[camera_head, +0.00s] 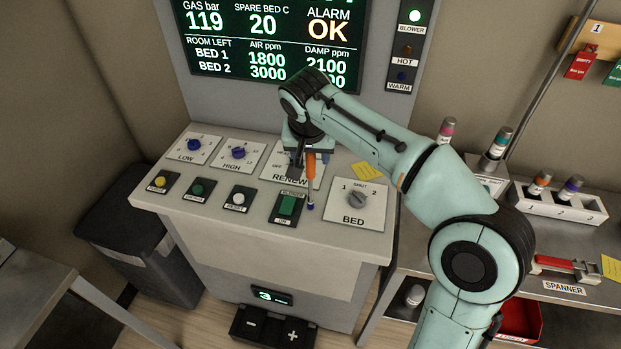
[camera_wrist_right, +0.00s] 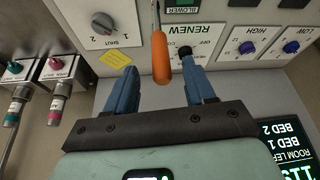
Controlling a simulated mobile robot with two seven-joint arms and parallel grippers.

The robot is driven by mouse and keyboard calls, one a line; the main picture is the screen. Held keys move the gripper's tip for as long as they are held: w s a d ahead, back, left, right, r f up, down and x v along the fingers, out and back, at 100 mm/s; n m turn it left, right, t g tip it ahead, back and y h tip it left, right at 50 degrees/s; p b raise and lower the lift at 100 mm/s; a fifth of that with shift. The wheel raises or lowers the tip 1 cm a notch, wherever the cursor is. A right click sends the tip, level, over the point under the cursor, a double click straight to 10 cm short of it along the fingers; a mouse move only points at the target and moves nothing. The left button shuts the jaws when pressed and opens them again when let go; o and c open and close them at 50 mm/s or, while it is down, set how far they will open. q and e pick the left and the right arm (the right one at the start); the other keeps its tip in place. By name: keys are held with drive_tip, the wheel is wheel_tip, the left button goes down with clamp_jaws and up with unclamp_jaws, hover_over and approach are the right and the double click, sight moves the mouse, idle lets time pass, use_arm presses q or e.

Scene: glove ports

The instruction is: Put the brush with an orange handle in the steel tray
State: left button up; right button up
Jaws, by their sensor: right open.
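The brush with an orange handle (camera_head: 311,172) is at the sloped console top, between the RENEW and BED panels, its thin shaft and dark blue end toward the front edge. My right gripper (camera_head: 309,157) is over the handle's far end. In the right wrist view the orange handle (camera_wrist_right: 160,60) shows between the two blue fingers of the open gripper (camera_wrist_right: 160,68), with gaps on both sides. I cannot tell how high the fingers are above the panel. I cannot make out a steel tray. My left gripper is not in view.
The black RENEW knob (camera_wrist_right: 185,52) is close by one finger. The BED dial (camera_head: 357,199) and green blower button (camera_head: 287,205) flank the brush. At right a bench holds a white rack (camera_head: 560,206), a red spanner (camera_head: 560,265) and, lower, a red bin (camera_head: 520,320).

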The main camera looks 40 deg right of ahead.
sight(311, 162)
drive_tip(key=x, duration=0.5)
drive_tip(key=shift+w+d+f, duration=0.1)
drive_tip(key=shift+w+d, duration=0.05)
drive_tip(key=shift+w, duration=0.1)
clamp_jaws()
